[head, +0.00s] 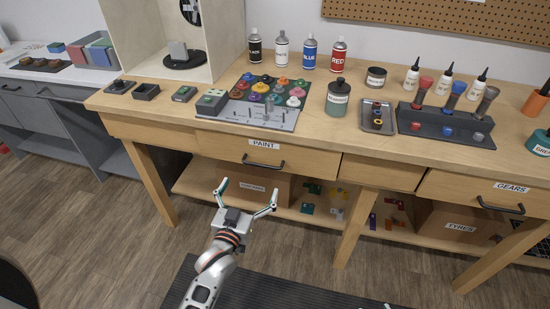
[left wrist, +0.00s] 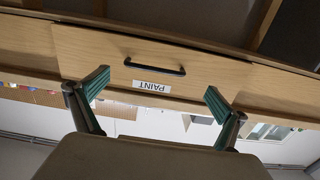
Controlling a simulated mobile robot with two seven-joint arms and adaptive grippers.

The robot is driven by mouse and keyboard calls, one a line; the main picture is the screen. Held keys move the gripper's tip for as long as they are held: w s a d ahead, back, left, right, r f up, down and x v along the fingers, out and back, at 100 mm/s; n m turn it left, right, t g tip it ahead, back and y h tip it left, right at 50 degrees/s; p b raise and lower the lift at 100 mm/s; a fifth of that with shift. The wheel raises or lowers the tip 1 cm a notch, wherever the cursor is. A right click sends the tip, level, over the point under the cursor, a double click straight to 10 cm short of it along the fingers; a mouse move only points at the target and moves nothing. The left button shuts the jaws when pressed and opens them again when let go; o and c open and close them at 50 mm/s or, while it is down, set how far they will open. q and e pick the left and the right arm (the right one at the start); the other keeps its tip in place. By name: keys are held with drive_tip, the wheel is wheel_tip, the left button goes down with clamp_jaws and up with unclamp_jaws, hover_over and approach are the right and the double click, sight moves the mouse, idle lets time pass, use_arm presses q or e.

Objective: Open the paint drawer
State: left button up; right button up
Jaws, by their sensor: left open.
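The paint drawer (head: 222,146) is closed, flush with the front of the wooden workbench. It has a white PAINT label (head: 263,144) and a dark bar handle (head: 263,163) below the label. My left gripper (head: 247,191) is open and empty, in front of and below the handle, and not touching it. In the left wrist view the drawer front (left wrist: 215,72) appears upside down, with the handle (left wrist: 155,68) between the spread fingers (left wrist: 157,90) but farther off. Only small light tips, perhaps of my right gripper, show at the head view's bottom edge.
Paint pots (head: 272,90), spray bottles (head: 309,53) and a tool rack (head: 446,127) stand on the bench top. A GEARS drawer (head: 470,190) is to the right. A cardboard box (head: 262,187) sits on the shelf below. Bench legs (head: 152,183) flank the space.

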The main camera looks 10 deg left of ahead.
sight(262, 165)
use_arm(q)
drive_tip(key=shift+w+d+r+b, duration=0.1)
drive_tip(key=shift+w+d+r, duration=0.1)
drive_tip(key=shift+w, duration=1.3)
drive_tip(key=shift+w+d+r+b, duration=0.1)
drive_tip(key=shift+w+d+r, duration=0.1)
drive_tip(key=shift+w, duration=1.35)
drive_tip(key=shift+w+d+r+b, duration=0.1)
drive_tip(key=shift+w+d, duration=0.1)
drive_tip(key=shift+w, duration=1.3)
drive_tip(key=c, duration=1.2)
